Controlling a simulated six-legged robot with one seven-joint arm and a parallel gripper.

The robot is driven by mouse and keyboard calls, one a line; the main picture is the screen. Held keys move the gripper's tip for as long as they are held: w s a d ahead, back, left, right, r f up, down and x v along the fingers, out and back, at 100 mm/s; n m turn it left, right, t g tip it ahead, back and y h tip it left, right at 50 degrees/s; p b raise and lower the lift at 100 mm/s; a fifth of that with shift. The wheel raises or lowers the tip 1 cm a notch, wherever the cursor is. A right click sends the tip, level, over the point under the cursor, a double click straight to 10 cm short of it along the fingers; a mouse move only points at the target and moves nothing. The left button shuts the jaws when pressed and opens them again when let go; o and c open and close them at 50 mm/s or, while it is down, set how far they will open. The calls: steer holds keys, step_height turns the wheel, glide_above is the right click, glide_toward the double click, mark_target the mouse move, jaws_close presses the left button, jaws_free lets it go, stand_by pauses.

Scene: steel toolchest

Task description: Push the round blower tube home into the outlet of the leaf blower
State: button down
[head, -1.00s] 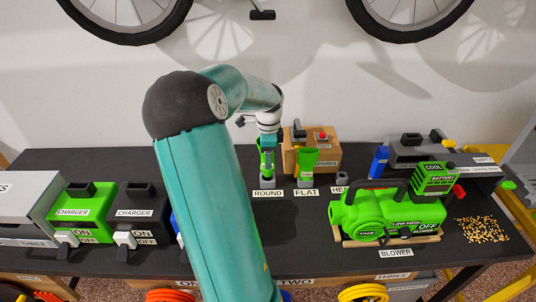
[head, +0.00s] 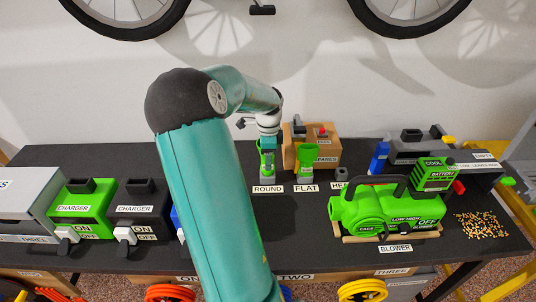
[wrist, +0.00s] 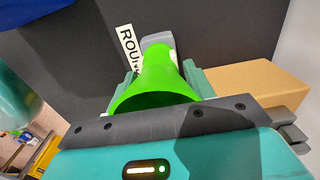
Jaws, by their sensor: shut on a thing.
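The round blower tube (head: 264,162) is bright green and upright at the ROUND label, by its grey stand (head: 267,180). In the wrist view the tube (wrist: 158,75) shows its wide mouth towards the camera, with the grey stand (wrist: 157,40) at its far end. My gripper (head: 267,146) is shut on the tube from above, a finger on each side. I cannot tell whether the tube's lower end is still in the stand. The green leaf blower (head: 372,211) lies to the right on a wooden base.
A green flat nozzle (head: 307,158) stands just right of the tube, before a cardboard box (head: 327,149). A small grey piece (head: 342,174) stands farther right. Chargers (head: 82,211) are at left. Yellow pellets (head: 481,225) lie right of the blower.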

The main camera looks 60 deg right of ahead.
steer(key=shift+f, duration=0.8)
steer(key=shift+c, duration=2.4)
jaws_free()
step_height(320, 180, up, 14)
steer(key=shift+f, duration=0.1)
steer(key=shift+a, duration=0.1)
